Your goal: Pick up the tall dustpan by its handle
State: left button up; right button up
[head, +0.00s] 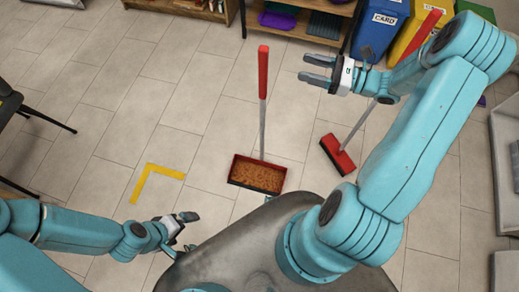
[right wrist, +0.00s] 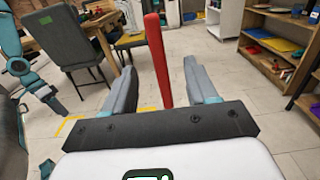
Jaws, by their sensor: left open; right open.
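The tall dustpan (head: 257,176) stands on the tiled floor in the middle of the head view, its red pan holding brown debris. Its grey stick rises to a red handle (head: 263,72). My right gripper (head: 317,69) is open and empty, to the right of the handle with its fingers pointing left towards it. In the right wrist view the red handle (right wrist: 158,60) stands upright, seen between the two open fingers and apparently beyond them. My left gripper (head: 184,232) is low at the left, open and empty, away from the dustpan.
A red broom (head: 338,154) stands right of the dustpan, partly behind my right arm. Blue (head: 379,28) and yellow (head: 408,35) bins and a shelf (head: 290,31) are at the back. A yellow corner mark (head: 155,173) lies on the floor at left.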

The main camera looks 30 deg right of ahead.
aim_at(268, 61)
jog(key=x, duration=0.9)
jog(key=shift+s+a, duration=0.2)
jog(key=shift+a, duration=0.05)
jog(key=x, duration=0.5)
jog(key=shift+w+a+f, duration=0.25)
jog(key=shift+a+f, duration=0.05)
grip_shut()
jog(key=shift+r, duration=0.1)
